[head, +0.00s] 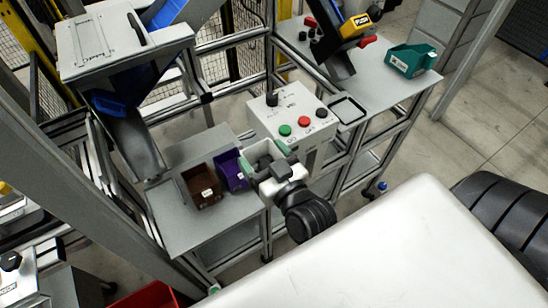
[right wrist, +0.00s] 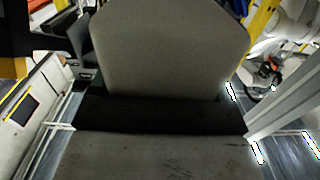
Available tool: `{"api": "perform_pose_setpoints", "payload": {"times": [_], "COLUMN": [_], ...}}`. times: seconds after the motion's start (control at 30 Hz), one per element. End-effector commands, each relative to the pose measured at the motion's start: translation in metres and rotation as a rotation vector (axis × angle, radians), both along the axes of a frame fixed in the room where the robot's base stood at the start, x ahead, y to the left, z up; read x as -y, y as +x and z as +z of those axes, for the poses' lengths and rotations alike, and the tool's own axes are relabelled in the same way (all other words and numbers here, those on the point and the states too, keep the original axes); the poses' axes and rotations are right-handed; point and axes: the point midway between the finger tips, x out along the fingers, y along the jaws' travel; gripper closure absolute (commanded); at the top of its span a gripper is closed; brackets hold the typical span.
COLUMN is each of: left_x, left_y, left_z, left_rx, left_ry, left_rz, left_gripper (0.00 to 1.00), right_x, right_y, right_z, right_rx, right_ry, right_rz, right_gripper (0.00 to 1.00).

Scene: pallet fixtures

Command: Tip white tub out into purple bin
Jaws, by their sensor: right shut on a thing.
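The purple bin (head: 238,181) stands on the grey shelf in the head view, against the right side of a brown bin. My right gripper (head: 265,157) is shut on the white tub (head: 262,147), which looks grey-white between the green fingertips. The tub is just right of the purple bin in the picture and overlaps its right edge, seemingly above shelf height. The tub (right wrist: 170,45) fills most of the right wrist view as large grey faces with a dark band between. Its contents and exact tilt cannot be made out. My left gripper is not in view.
The brown bin (head: 201,188) is beside the purple one on the grey shelf (head: 185,235). A control box (head: 292,112) with green, red and black buttons stands close behind my right gripper. A grey chute (head: 140,150) comes down at the shelf's back left. A teal bin (head: 411,60) sits on the far table.

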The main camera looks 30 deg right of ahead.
Motion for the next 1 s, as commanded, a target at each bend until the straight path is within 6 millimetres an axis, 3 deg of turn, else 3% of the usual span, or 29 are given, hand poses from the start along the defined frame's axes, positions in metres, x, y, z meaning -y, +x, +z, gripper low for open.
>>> {"api": "perform_pose_setpoints", "payload": {"times": [0.03,0.17,0.5,0.7,1.0], "left_x": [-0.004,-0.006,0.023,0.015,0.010], "left_y": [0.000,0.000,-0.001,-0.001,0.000], "left_z": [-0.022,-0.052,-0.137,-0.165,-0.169], "left_rx": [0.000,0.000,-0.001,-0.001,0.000], "left_ry": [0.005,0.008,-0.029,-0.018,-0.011], "left_rz": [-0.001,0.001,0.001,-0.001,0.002], "left_gripper": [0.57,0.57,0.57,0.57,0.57], "right_x": [-0.005,-0.022,-0.072,-0.090,-0.097], "right_y": [0.010,0.036,0.106,0.131,0.139], "right_z": [-0.021,-0.050,-0.117,-0.133,-0.133], "right_rx": [0.005,0.006,0.006,0.003,0.000], "right_ry": [0.000,0.003,-0.001,-0.004,-0.005], "right_rz": [0.021,0.083,0.273,0.349,0.377], "right_gripper": [0.49,0.49,0.49,0.49,0.49]}}
